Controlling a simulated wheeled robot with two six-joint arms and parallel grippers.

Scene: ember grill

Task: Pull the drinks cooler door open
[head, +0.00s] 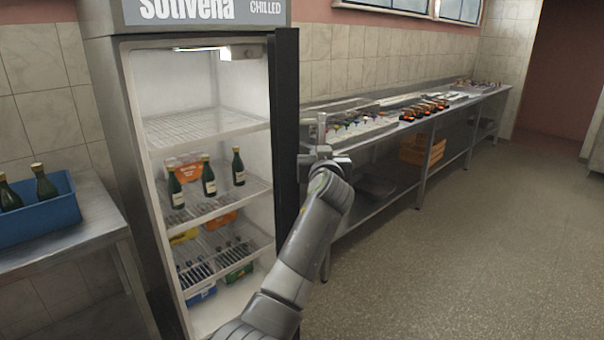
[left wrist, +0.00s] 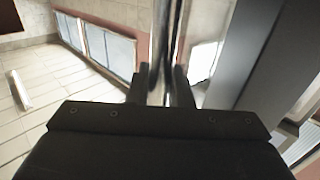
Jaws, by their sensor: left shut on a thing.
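The drinks cooler (head: 103,110) stands left of centre in the head view, with its lit interior showing. Its dark-framed door (head: 286,120) stands swung open, seen nearly edge-on at the right of the opening. My left gripper (head: 320,158) is at the outer side of the door, shut on the upright metal door handle (head: 322,128). In the left wrist view the handle (left wrist: 165,40) runs between the two fingers (left wrist: 160,78). My right gripper is not in view.
Green bottles (head: 208,178) and drink packs stand on the cooler's wire shelves. A steel table with a blue crate (head: 40,225) of bottles is at the left. A long steel counter (head: 455,100) holding food lies behind the door. The floor (head: 460,240) at the right is clear.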

